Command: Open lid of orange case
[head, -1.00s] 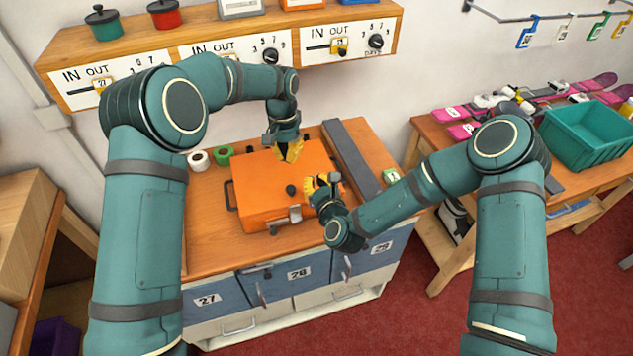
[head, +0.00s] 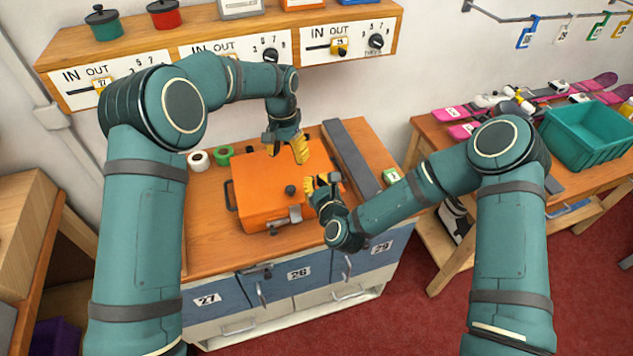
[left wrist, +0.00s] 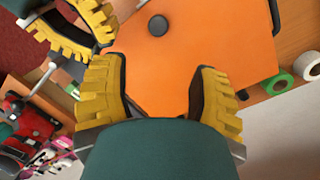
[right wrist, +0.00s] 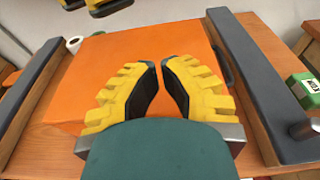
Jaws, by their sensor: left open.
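The orange case (head: 262,178) lies flat on the bench with its lid down. A black knob (head: 291,189) stands on the lid, a dark handle (head: 230,196) is on its left side, and a silver latch (head: 294,214) is at the front. In the left wrist view, the knob (left wrist: 158,25) is just beyond my left fingertips. My left gripper (head: 286,150) is open and empty above the lid's back part. My right gripper (head: 322,184) is over the case's front right, fingertips a narrow gap apart, with nothing between them. It hides the front right corner.
A long grey bar (head: 350,158) lies right of the case. White tape (head: 198,160) and green tape (head: 224,153) are at its back left. A shelf (head: 218,50) with sliders hangs behind. A teal bin (head: 585,135) stands on the right table.

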